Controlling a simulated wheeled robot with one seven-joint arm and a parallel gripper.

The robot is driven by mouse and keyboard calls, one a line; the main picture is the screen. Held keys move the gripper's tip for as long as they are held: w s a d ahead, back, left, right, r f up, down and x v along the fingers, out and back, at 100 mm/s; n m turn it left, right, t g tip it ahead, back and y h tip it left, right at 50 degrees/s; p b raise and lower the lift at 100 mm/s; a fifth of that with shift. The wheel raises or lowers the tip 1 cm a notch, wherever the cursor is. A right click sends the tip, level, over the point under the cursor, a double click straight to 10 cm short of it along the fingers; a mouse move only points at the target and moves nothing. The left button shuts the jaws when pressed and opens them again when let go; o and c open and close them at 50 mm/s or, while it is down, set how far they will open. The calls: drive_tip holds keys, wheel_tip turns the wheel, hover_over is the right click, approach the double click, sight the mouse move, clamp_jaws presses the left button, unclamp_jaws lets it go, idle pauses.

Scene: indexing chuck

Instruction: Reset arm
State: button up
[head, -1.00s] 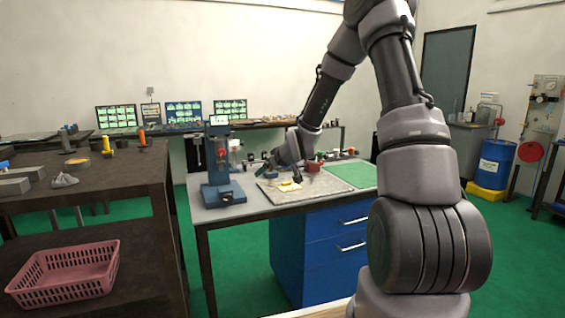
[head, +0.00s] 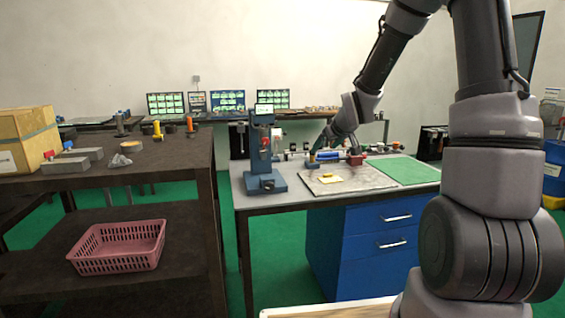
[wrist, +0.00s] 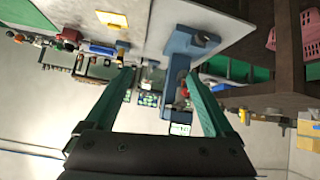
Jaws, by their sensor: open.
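My arm rises on the right of the head view and reaches down over the workbench (head: 240,195). My gripper (head: 325,142) is above the back of the bench, small in the head view. In the wrist view my gripper (wrist: 160,75) has its two green fingers wide apart, with nothing held between them. The wrist picture appears upside down. A blue press-like device (head: 262,160) stands at the bench's left; it also shows beyond the fingers in the wrist view (wrist: 177,65). A yellow piece (head: 330,179) lies on the grey mat (head: 370,180).
A green mat (head: 408,170) lies at the bench's right, with a red part (head: 356,160) behind the grey mat. Blue drawers (head: 385,240) are below. A dark shelf (head: 180,160) at left holds a cardboard box (head: 22,140), blocks and a pink basket (head: 118,246).

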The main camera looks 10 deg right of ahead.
drive_tip(key=s+r+m+g, duration=0.1)
drive_tip(key=s+r, duration=0.4)
drive_tip(key=s, duration=0.6)
drive_tip(key=s+d+r+m, duration=0.1)
drive_tip(key=s+r+m, duration=0.3)
drive_tip(key=s, duration=0.7)
drive_tip(key=s+r+m+g, duration=0.1)
drive_tip(key=s+r+m, duration=0.1)
drive_tip(key=s+r, duration=0.5)
drive_tip(key=s, duration=0.3)
drive_tip(key=shift+s+d+r+m+g, duration=0.3)
drive_tip(key=shift+s+m, duration=0.1)
